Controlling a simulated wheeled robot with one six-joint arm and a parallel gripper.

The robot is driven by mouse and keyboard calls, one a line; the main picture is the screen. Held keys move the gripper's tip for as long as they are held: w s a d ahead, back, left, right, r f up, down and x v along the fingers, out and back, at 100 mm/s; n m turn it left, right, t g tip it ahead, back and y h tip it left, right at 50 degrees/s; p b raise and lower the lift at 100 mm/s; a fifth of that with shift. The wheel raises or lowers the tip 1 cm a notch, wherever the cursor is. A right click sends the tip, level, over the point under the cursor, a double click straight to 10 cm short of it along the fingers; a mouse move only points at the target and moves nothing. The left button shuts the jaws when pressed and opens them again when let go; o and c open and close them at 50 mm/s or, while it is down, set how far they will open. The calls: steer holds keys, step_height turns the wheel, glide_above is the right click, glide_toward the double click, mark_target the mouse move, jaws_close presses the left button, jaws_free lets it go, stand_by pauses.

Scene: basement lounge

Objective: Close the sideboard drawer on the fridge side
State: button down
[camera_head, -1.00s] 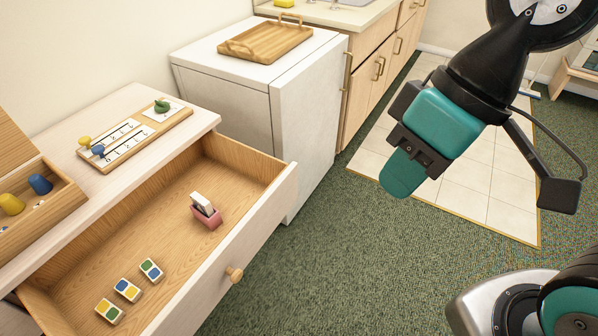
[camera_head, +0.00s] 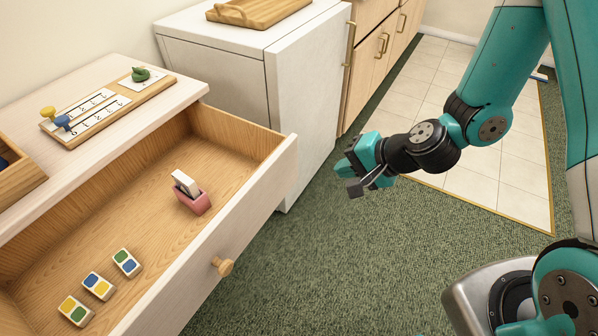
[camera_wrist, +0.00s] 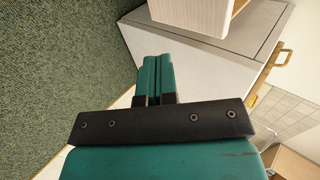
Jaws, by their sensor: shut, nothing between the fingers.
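The sideboard (camera_head: 178,92) stands at the left in the head view. Its drawer (camera_head: 262,205) on the side by the fridge is pulled far out, with a round wooden knob (camera_head: 222,266) on its pale front. Inside lie a pink holder (camera_head: 194,203) with white cards and several coloured tiles (camera_head: 98,285). The white fridge (camera_head: 300,110) stands just beyond the drawer. My gripper (camera_head: 345,168) is shut and empty, in the air to the right of the drawer front and apart from it. In the wrist view its fingers (camera_wrist: 155,75) are together, and the drawer's corner (camera_wrist: 190,12) shows at the top.
A wooden tray (camera_head: 258,12) lies on the fridge. A board with pegs and number strips (camera_head: 105,110) and part of a wooden box (camera_head: 15,175) are on the sideboard top. Green carpet (camera_head: 330,270) is clear in front of the drawer.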

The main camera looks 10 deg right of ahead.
mark_target(290, 171)
steer(key=x, duration=0.3)
steer(key=a+r+x, duration=0.1)
steer(key=x, duration=0.3)
steer(key=p+x, duration=0.1)
steer(key=x, duration=0.3)
steer(key=shift+w+a+r, duration=0.2)
steer(key=shift+w+a, duration=0.05)
steer(key=shift+w, duration=0.2)
steer(key=shift+w+a+f, duration=0.1)
steer(key=shift+w+a, duration=0.3)
steer(key=shift+a, duration=0.05)
steer(key=shift+w, duration=0.1)
